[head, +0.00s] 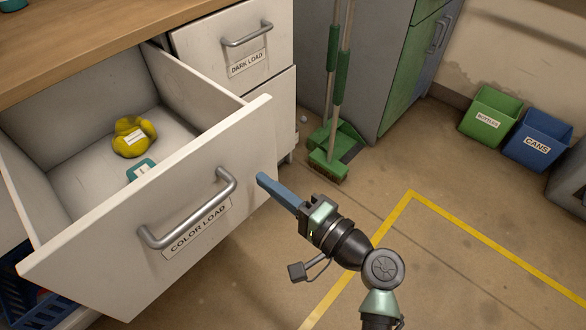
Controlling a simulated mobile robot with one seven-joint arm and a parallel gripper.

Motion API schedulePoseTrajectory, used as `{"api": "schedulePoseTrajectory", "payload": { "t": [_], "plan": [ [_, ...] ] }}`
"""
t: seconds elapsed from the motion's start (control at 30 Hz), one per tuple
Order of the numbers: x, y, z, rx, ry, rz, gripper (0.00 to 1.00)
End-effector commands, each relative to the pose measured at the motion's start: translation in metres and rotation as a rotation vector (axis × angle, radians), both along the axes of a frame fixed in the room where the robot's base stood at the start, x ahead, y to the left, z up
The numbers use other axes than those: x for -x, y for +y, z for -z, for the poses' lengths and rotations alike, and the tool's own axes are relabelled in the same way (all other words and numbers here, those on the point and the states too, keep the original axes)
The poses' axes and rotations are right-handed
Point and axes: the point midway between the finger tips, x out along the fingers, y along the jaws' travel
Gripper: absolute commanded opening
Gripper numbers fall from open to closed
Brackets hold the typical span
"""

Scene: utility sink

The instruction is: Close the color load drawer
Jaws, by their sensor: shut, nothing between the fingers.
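The color load drawer (225,185) is pulled out at the left, with its front toward me. Its front carries a grey bar handle (190,217) and a label (197,229) reading COLOR LOAD. Inside lie a yellow bundle (132,137) with a white tag and a small teal item (142,170), partly hidden by the front panel. My gripper (263,182) has blue fingers, shut and empty. In the picture its tips are beside the right end of the drawer front, to the right of the handle. I cannot tell whether they touch the panel.
The shut dark load drawer (267,47) is beside the open one, under a wooden counter (95,35). A broom and dustpan (333,150) stand behind my gripper. Green (490,115) and blue (538,139) bins stand at the right. Floor right of my arm is clear, with yellow tape (480,240).

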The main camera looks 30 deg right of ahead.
Motion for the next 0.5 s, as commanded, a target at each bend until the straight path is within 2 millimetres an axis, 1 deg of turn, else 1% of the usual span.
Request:
{"api": "schedulePoseTrajectory", "payload": {
  "t": [0.03,0.2,0.5],
  "plan": [
    [-0.007,0.002,0.001,0.001,-0.001,-0.002,0.00],
    [-0.017,0.005,0.000,0.000,-0.001,-0.001,0.00],
    [-0.018,0.005,0.000,0.000,0.000,0.000,0.00]
  ]
}}
